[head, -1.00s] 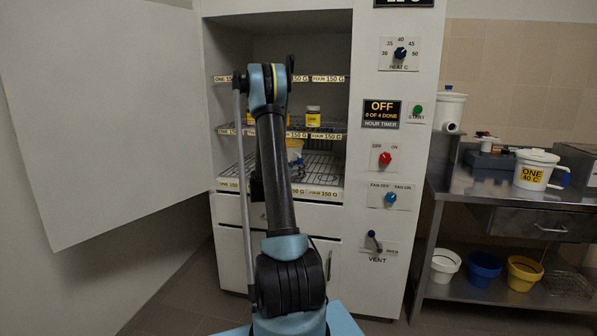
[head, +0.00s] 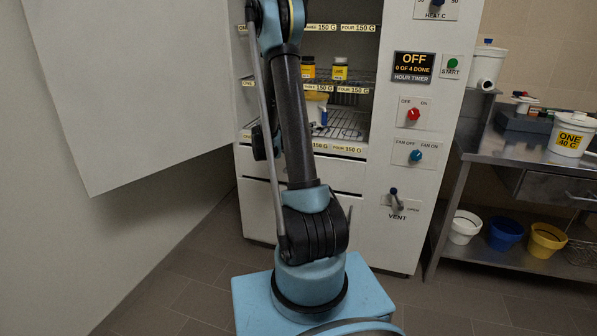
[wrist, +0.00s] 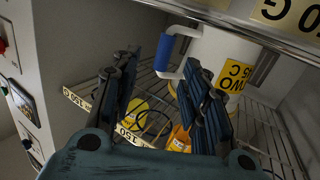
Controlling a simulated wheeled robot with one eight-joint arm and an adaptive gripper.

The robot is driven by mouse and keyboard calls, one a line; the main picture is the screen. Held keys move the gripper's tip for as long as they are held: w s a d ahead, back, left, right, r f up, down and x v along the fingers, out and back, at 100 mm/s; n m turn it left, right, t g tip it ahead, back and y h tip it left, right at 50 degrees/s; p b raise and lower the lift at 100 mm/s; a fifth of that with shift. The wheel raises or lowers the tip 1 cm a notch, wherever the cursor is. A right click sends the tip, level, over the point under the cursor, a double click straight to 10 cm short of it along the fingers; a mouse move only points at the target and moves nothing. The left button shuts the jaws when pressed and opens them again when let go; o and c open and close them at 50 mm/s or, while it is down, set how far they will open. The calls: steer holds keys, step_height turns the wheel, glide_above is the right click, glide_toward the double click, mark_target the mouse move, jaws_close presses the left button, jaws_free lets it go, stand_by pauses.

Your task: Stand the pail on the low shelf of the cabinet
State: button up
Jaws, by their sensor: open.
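The pail (head: 313,109) is white with a yellow label and a blue handle grip.
The cabinet door (head: 130,90) stands open at left. Two yellow-labelled jars (head: 340,69) stand on the shelf above the pail. Floor at left is clear.

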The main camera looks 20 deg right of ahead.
steer(key=s+a+r+n+g+y, duration=0.1)
steer(key=s+a+n+g+y, duration=0.15)
steer(key=s, duration=0.85)
steer(key=s+a+n+g+y, duration=0.1)
steer(key=s+a+n+y, duration=0.2)
steer(key=s, duration=0.8)
steer(key=s+a+f+n+y, duration=0.2)
steer(key=s+a+f+y, duration=0.1)
steer(key=s, duration=0.5)
steer(key=s+a+f+n+g+y, duration=0.1)
steer(key=s+a+f+n+y, duration=0.1)
steer(key=s+a, duration=0.4)
steer(key=s+a+f+n+g+y, duration=0.1)
steer(key=s+a+f+n+y, duration=0.2)
steer(key=s, duration=0.7)
steer(key=shift+s+a+f+y, duration=0.25)
steer(key=shift+a+f+y, duration=0.1)
steer(key=shift+a+y, duration=0.5)
steer(key=shift+d+g, duration=0.1)
steer(key=shift+g, duration=0.15)
steer(key=shift+w+f, duration=0.2)
steer(key=shift+w, duration=0.3)
